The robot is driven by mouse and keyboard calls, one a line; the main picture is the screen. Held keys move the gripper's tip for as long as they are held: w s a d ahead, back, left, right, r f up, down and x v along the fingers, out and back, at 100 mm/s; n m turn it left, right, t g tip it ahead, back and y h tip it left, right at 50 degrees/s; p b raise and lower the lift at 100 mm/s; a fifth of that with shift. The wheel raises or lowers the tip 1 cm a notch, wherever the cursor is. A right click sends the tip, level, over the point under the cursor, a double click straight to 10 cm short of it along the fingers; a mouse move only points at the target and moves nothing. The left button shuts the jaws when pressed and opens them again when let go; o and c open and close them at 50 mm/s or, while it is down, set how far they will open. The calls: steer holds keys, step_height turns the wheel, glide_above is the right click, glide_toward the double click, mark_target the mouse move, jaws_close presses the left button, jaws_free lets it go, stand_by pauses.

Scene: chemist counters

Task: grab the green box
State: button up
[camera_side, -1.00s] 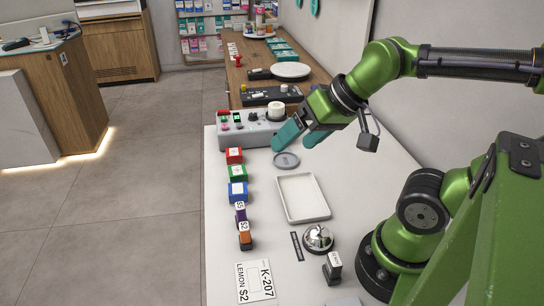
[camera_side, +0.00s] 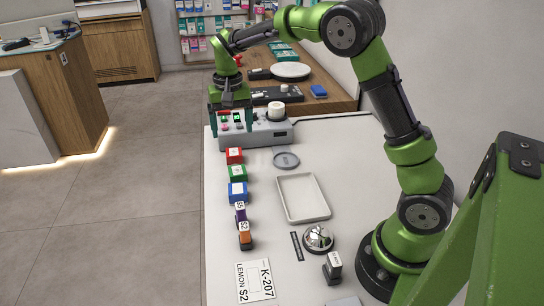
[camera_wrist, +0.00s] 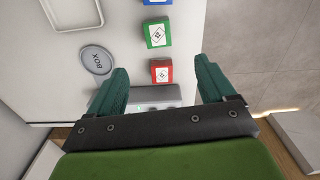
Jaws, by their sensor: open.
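The green box (camera_side: 237,173) stands on the white counter (camera_side: 330,160) in a row of boxes, between the red box (camera_side: 234,156) and the blue box (camera_side: 238,192). In the wrist view the green box (camera_wrist: 157,33) shows a white label on top and lies beyond my fingertips. My gripper (camera_side: 231,128) points down over the control panel at the far end of the counter. In the wrist view my gripper's fingers (camera_wrist: 160,75) are spread wide with nothing held; the red box (camera_wrist: 161,71) appears between the tips, nearer than the green one.
A control panel (camera_side: 265,134) with buttons stands just beyond the red box. A round grey dish (camera_side: 286,160), a white tray (camera_side: 302,198) and a bell (camera_side: 318,238) are right of the row. Purple (camera_side: 240,212) and orange (camera_side: 245,238) boxes stand nearer the camera.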

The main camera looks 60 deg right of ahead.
steer(key=r, duration=0.1)
glide_above(237, 170)
steer(key=f, duration=1)
steer(key=shift+w+a+f, duration=0.1)
steer(key=shift+w+f, duration=0.15)
steer(key=shift+f, duration=0.15)
steer(key=shift+s+f, duration=0.15)
steer(key=shift+f, duration=1.3)
steer(key=shift+s+f, duration=0.1)
steer(key=shift+f, duration=1.3)
steer(key=c, duration=1.1)
